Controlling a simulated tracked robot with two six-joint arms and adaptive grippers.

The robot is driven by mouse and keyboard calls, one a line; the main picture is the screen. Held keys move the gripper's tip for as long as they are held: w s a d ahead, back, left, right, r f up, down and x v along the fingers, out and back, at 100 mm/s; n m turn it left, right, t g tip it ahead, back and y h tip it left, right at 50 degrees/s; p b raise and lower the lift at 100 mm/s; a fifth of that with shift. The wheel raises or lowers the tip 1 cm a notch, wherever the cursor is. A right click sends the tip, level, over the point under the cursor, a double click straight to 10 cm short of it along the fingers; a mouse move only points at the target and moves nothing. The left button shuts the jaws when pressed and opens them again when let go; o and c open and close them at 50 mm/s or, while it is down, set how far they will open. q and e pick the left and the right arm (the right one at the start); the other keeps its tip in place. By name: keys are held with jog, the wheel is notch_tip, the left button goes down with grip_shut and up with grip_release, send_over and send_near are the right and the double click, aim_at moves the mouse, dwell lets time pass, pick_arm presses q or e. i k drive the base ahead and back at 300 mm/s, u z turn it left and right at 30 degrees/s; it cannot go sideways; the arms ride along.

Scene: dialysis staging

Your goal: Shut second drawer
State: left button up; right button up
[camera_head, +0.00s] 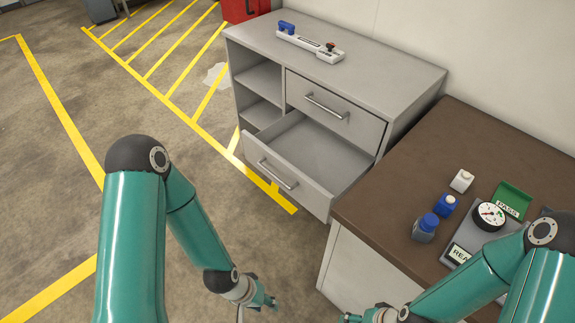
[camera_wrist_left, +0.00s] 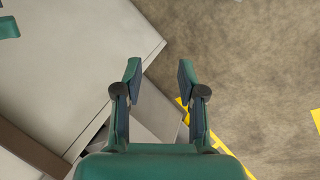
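The second drawer (camera_head: 278,176) is the lower one in a grey cabinet (camera_head: 392,82). It is pulled out, and its empty inside shows in the head view. Its front carries a bar handle (camera_head: 278,175). The upper drawer (camera_head: 334,110) is shut. My left gripper (camera_head: 268,301) is below the drawer front in the picture, apart from its handle. In the left wrist view the left gripper (camera_wrist_left: 159,73) has its fingers spread with nothing between them. My right gripper (camera_head: 350,317) shows only partly at the bottom edge; its fingers are unclear.
A brown-topped desk (camera_head: 390,190) stands right of the drawer. A white device (camera_head: 311,43) lies on the cabinet. Floor with yellow lines is clear at left.

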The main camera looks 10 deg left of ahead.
aim_at(311, 163)
jog(key=u, duration=1.75)
jog(key=i, duration=0.1)
jog(key=z, duration=3.25)
jog(key=k, duration=1)
jog(key=u, duration=1.05)
jog(key=i, duration=1)
jog(key=u, duration=0.05)
